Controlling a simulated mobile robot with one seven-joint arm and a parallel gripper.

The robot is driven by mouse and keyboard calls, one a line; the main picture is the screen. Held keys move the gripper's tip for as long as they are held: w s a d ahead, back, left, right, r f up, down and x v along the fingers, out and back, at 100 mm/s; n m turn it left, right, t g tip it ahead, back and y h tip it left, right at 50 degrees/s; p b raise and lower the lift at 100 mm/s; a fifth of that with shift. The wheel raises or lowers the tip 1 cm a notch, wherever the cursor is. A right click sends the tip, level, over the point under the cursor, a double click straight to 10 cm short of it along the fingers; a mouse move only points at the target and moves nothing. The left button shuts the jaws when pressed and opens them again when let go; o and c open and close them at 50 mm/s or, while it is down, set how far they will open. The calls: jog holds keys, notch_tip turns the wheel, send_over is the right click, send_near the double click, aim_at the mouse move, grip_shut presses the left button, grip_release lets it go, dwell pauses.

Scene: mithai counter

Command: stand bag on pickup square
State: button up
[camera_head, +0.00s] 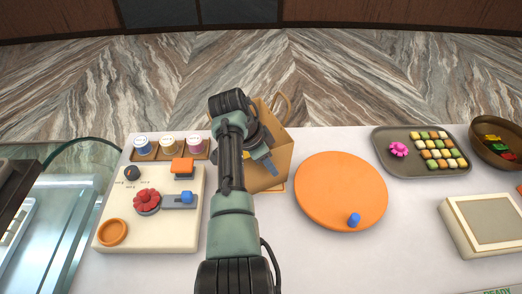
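A brown paper bag (281,151) stands at the far edge of the white counter, partly hidden behind my arm. A looped handle shows above its right side. An orange edge (278,188) shows on the counter just below the bag, perhaps part of the pickup square; the rest of it is hidden. My gripper (268,164) is in front of the bag and overlaps it in the picture. One bluish-grey finger shows clearly. I cannot tell whether it touches the bag or holds any part of it.
An orange round board (333,185) with a blue knob (354,219) lies right of the bag. A cream control panel (176,232) and jars (168,146) stand left. A grey tray of sweets (395,168), a bowl (482,147) and a cream-framed device (455,230) are at right.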

jog(key=b+v, duration=0.2)
jog(key=v, duration=0.9)
jog(key=shift+w+r, duration=0.1)
jog(key=shift+r, duration=0.05)
jog(key=w+r+n+t+y, duration=0.1)
jog(key=w+r+n+t, duration=0.2)
jog(key=r+t, duration=0.3)
jog(key=w+r+n+t+y, duration=0.1)
jog(key=w+r+n+t, duration=0.2)
jog(key=r, duration=0.5)
jog(key=s+r+n+t, duration=0.1)
jog(key=s+r+t, duration=0.15)
jog(key=r, duration=0.25)
jog(key=s+r+n+t, duration=0.1)
jog(key=r+t, duration=0.2)
jog(key=r, duration=0.3)
jog(key=s+r+n+t+y, duration=0.2)
jog(key=s+r+n+t, duration=0.3)
jog(key=s+r+t, duration=0.6)
jog(key=s+r, duration=0.7)
jog(key=s, duration=0.4)
jog(key=shift+r+n, duration=0.3)
jog(key=shift+r, duration=0.05)
